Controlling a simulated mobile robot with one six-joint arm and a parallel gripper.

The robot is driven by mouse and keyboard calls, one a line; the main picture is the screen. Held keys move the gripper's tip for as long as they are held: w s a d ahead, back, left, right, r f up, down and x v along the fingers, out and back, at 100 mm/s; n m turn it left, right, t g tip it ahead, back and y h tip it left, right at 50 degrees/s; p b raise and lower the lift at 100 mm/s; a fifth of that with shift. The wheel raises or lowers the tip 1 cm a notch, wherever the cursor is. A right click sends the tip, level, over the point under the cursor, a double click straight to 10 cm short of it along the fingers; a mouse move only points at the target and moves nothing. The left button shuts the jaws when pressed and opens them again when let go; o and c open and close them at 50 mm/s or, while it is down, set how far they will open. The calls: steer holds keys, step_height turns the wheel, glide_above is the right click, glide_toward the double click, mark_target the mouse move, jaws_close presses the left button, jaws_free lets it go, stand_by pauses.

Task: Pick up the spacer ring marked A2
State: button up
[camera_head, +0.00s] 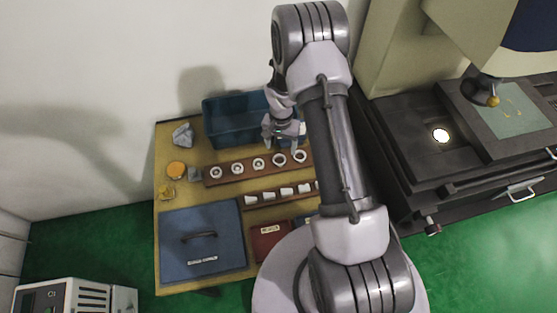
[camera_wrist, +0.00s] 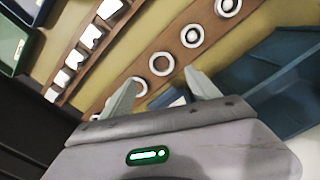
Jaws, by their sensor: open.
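Several pale rings lie in a row on a brown wooden rack (camera_head: 227,178). No marking A2 can be read on any of them, so I cannot tell which is the spacer ring. My gripper (camera_head: 283,140) is above the right end of this rack, partly hidden by my arm. In the wrist view my gripper (camera_wrist: 162,88) is open, with nothing between its fingers. One ring (camera_wrist: 151,66) with a wide hole lies just beyond the fingertips. Another ring (camera_wrist: 146,88) is partly covered by the left finger. Two rings with dark centres lie farther up the rack.
A blue bin (camera_head: 226,103) stands behind the rack. A second rack with white pieces (camera_head: 286,193) is in front. A blue lidded box (camera_head: 203,262), a red box (camera_head: 268,236) and an orange round item (camera_head: 176,168) share the table. A dark machine (camera_head: 420,185) stands close on the right.

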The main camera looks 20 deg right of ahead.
mark_target(279, 159)
steer(key=f+b, duration=0.1)
steer(key=f, duration=0.2)
steer(key=f+b, duration=0.1)
steer(key=f, duration=0.3)
steer(key=shift+w+a+f, duration=0.1)
steer(key=shift+a+f, duration=0.1)
steer(key=shift+f, duration=0.1)
steer(key=shift+r, duration=0.1)
steer(key=c, duration=1.5)
